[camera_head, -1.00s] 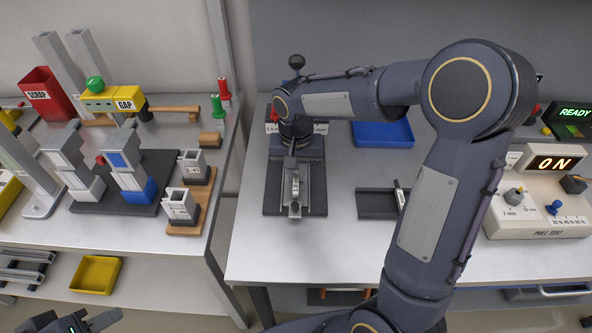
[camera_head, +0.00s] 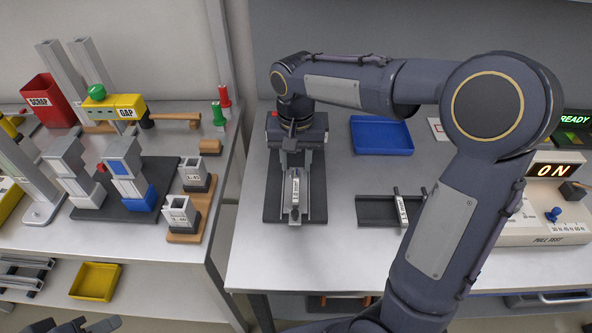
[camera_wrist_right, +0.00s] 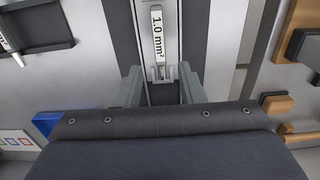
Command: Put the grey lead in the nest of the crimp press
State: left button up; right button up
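The crimp press (camera_head: 273,207) stands at the left of the right-hand bench, a dark base with a pale central rail. A narrow white-labelled piece (camera_head: 295,189) lies along the rail; in the wrist view its label (camera_wrist_right: 158,35) reads "1.0 mm²". My right gripper (camera_head: 290,150) points down over the rear of the rail. In the wrist view its fingers (camera_wrist_right: 160,88) stand apart on either side of the rail, just behind the labelled piece. I cannot make out the grey lead for certain. My left gripper (camera_head: 88,326) is cut off at the bottom left, its fingers apart.
A dark holder (camera_head: 372,212) with another white-labelled piece (camera_head: 402,208) sits right of the press. A blue tray (camera_head: 381,136) lies behind it. The pull-test box (camera_head: 540,226) is at the right, partly behind my right arm. The left bench holds gauges, blocks and a red scrap bin (camera_head: 48,101).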

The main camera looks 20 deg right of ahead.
jog(key=shift+r, duration=0.5)
jog(key=s+n+t+y, duration=0.3)
jog(key=s+t, duration=0.2)
jog(key=s, duration=1.5)
jog(key=shift+s+a+n+t+y, duration=0.3)
jog(key=shift+s+a+y, duration=0.05)
jog(key=shift+y, duration=0.05)
